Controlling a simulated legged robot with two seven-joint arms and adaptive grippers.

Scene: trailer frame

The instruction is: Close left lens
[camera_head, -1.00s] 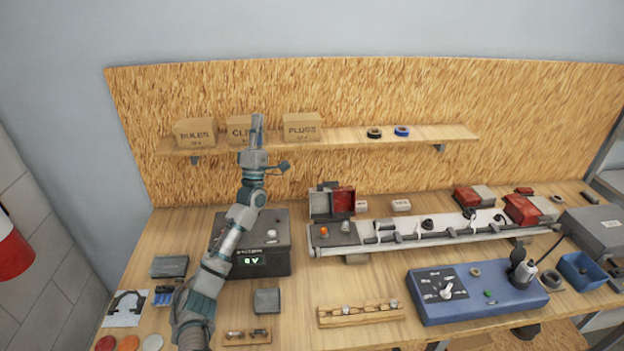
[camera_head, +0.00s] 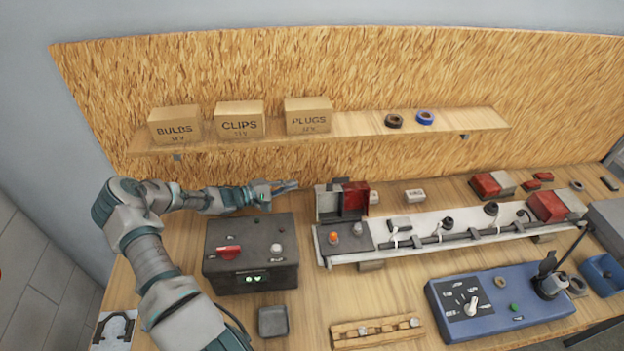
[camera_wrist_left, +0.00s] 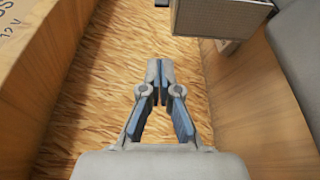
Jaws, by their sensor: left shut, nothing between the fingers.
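The left lens (camera_head: 354,200) is a red block beside a grey open box part (camera_head: 328,204). Both stand upright behind the left lamp base (camera_head: 345,240), which bears an orange bulb and a grey one in plain view. My left gripper (camera_head: 289,186) is shut and empty, pointing right, a short way left of the grey box part and apart from it. In the left wrist view its fingertips (camera_wrist_left: 160,72) meet, and a grey box-like part (camera_wrist_left: 222,16) shows ahead at upper right. My right gripper is not in view.
A shelf (camera_head: 360,123) with cardboard boxes hangs above my left gripper. A dark power box (camera_head: 250,278) stands below my forearm. The white frame bar (camera_head: 450,240) runs right to more red lenses (camera_head: 550,206). A blue tester (camera_head: 500,300) stands in front.

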